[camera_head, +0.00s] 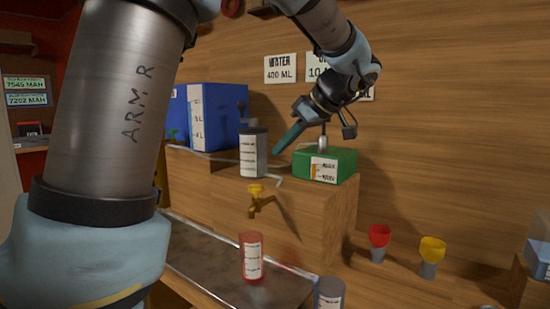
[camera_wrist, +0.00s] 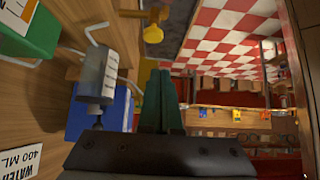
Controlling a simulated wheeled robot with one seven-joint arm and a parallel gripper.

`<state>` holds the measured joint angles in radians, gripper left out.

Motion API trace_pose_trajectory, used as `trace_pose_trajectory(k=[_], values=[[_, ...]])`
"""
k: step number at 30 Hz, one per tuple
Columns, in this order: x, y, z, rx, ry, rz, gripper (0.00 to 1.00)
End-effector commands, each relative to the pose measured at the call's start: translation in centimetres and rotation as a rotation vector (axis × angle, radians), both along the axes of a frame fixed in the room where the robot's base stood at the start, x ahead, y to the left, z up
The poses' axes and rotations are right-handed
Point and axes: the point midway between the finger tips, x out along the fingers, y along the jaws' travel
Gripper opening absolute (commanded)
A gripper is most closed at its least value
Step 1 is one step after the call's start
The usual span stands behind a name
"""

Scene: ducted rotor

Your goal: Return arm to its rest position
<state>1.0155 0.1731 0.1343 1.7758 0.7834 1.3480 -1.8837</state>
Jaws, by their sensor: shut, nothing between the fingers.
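My gripper (camera_head: 279,147) hangs at the end of my raised arm in the head view. Its teal fingers point down and to the left, between a grey labelled cylinder (camera_head: 254,153) and a green box (camera_head: 326,165). In the wrist view my gripper (camera_wrist: 160,75) shows its fingers pressed together with nothing between them. The grey cylinder (camera_wrist: 98,75) and the blue tank (camera_wrist: 118,112) show to the left of the fingers there. I cannot tell the exact gap between the fingers and the cylinder.
A blue tank (camera_head: 221,115) stands behind the cylinder. A brass tap (camera_head: 262,203) juts from the wooden block above a red container (camera_head: 251,257) on a metal tray (camera_head: 200,257). Red (camera_head: 379,236) and yellow (camera_head: 432,249) cups stand at right. Wall labels (camera_head: 280,68) hang behind.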

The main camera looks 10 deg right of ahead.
Motion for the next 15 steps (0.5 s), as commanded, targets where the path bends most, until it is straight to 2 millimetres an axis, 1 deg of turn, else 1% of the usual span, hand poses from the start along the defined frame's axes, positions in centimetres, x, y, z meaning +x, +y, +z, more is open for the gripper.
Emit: trace_pose_trajectory(k=[11, 14, 15], values=[[0.0, 0.1, 0.0, 0.002, 0.007, -0.002, 0.00], [0.1, 1.4, -1.4, 0.012, 0.068, -0.027, 0.00], [0.2, 2.3, -2.5, 0.018, 0.115, -0.050, 0.00]])
